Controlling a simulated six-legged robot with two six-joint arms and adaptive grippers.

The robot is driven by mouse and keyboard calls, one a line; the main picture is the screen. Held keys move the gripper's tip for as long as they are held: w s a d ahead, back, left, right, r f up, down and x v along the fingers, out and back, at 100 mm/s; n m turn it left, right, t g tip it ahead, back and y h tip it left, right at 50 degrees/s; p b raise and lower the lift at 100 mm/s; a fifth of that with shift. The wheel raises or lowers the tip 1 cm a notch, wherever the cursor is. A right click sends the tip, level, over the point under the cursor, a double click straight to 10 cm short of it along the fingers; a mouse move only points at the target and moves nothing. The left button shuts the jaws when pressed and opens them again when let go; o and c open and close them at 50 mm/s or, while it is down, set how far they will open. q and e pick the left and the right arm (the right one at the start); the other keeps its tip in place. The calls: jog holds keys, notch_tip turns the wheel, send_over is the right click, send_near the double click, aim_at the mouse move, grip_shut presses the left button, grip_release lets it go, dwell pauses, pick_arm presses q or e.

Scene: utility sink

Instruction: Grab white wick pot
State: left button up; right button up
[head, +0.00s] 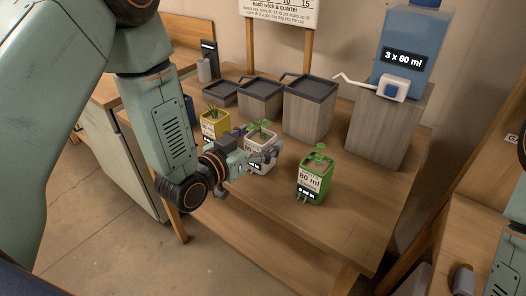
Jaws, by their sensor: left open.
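The white wick pot (261,163) stands upright on the wooden bench, with a green plant in its top. It is between a yellow pot (215,124) at the left and a green pot (313,178) at the right. My left gripper (268,152) is at the white pot, its fingers open and partly in front of it. Whether the fingers touch the pot is hard to tell. The gripper and wrist hide part of the pot's left side.
Grey wooden bins (311,107) with dark rims stand behind the pots. A blue water tank (412,45) with a white tap sits on a wooden block (385,132) at the back right. The bench's front right (355,225) is clear.

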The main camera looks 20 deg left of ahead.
pick_arm(q)
jog(key=shift+w+f, duration=0.15)
jog(key=shift+w, duration=0.35)
jog(key=shift+w+a+f, duration=0.2)
jog(key=shift+w+f, duration=0.05)
jog(key=shift+w, duration=0.15)
jog(key=shift+s+d+r, duration=0.1)
jog(key=shift+d+r, duration=0.05)
jog(key=shift+d, duration=0.05)
jog(key=shift+c, duration=0.3)
jog(key=shift+s+d+r, duration=0.1)
jog(key=shift+s+d, duration=0.05)
jog(key=c, duration=0.3)
jog(key=shift+w+a, duration=0.2)
jog(key=shift+a, duration=0.1)
jog(key=c, duration=0.5)
jog(key=shift+s+d, duration=0.15)
jog(key=shift+d, duration=0.1)
jog(key=c, duration=0.4)
jog(key=shift+c, duration=0.8)
jog(key=shift+a, duration=0.15)
